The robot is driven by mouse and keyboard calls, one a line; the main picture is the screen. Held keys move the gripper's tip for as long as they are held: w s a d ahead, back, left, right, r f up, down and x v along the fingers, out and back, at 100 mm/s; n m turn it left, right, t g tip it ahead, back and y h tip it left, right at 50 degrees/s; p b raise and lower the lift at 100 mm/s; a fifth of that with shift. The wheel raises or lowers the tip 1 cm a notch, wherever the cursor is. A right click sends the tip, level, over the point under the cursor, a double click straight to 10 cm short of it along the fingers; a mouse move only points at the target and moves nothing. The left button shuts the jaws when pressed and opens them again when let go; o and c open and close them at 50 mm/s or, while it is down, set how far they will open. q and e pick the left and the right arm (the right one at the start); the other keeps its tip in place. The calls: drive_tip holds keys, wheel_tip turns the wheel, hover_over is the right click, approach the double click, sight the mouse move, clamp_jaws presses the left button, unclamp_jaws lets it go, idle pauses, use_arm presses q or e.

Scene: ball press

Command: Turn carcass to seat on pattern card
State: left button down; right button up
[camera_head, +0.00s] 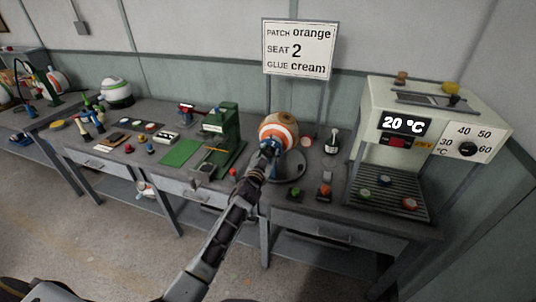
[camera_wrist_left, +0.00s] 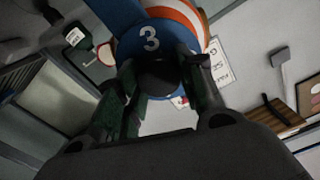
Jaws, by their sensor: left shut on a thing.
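The carcass (camera_head: 281,122), a round ball with tan, orange and white areas, sits on a stand on the bench in the head view. A blue part (camera_wrist_left: 132,45) bearing a white 3 is in front of it in the wrist view, beside the orange and white surface (camera_wrist_left: 180,14). My left gripper (camera_head: 268,150) reaches the ball's front. In the wrist view its fingers (camera_wrist_left: 160,85) are shut on a dark round knob (camera_wrist_left: 158,76) at the blue part. The card (camera_head: 298,49) behind reads patch orange, seat 2, glue cream. My right gripper is out of view.
A green press (camera_head: 224,135) stands left of the ball, with a green mat (camera_head: 180,153) beside it. A cream heater (camera_head: 410,120) showing 20 °C stands at right. A dark bottle (camera_head: 332,142) and red and green buttons are between.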

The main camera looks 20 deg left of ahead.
use_arm(q)
drive_tip(key=m, duration=0.7)
drive_tip(key=shift+d+f, duration=0.1)
drive_tip(key=shift+d, duration=0.05)
drive_tip(key=m, duration=0.7)
drive_tip(key=shift+f, duration=0.15)
drive_tip(key=c, duration=0.9)
unclamp_jaws()
drive_tip(key=s, duration=1.2)
idle(0.8)
